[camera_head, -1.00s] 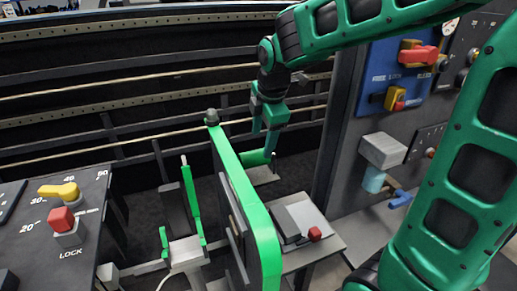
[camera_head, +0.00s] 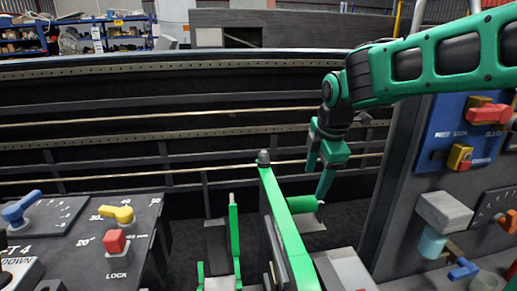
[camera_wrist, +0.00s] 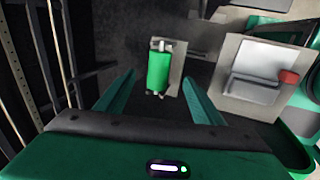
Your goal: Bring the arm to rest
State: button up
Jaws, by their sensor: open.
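My gripper (camera_head: 321,178) hangs from my green arm right of the middle in the head view, fingers pointing down. In the wrist view its two green fingers (camera_wrist: 160,92) are spread apart with nothing between them. Beyond the fingertips is a green cylinder (camera_wrist: 159,71) with pale ends on a light plate. In the head view the cylinder (camera_head: 303,204) lies beside the tall green bar, close to the fingertips; whether they touch it is unclear there.
A green upright bar (camera_head: 287,225) with a dark knob stands left of my gripper. A dark console (camera_head: 85,240) with levers is at left. A grey box with a red knob (camera_wrist: 289,76) is near the cylinder.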

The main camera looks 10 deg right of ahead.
jog(key=s+d+f+m+g, duration=0.1)
jog(key=s+d+f+m, duration=0.1)
jog(key=s+d+m, duration=0.3)
jog(key=s+d+f+m+g, duration=0.1)
jog(key=s+d+f+m, duration=0.2)
jog(key=s+m, duration=0.8)
jog(key=s+d+f+m+g, duration=0.1)
jog(key=s+d+f+m, duration=0.1)
jog(key=s+d+m, duration=0.5)
jog(key=s+m, duration=0.1)
jog(key=s, duration=0.3)
jog(key=shift+s+d+f+g, duration=0.2)
jog(key=shift+s+f+g, duration=0.1)
jog(key=shift+s+f, duration=0.1)
jog(key=shift+w, duration=0.2)
jog(key=shift+w+f, duration=0.25)
jog(key=shift+w, duration=0.25)
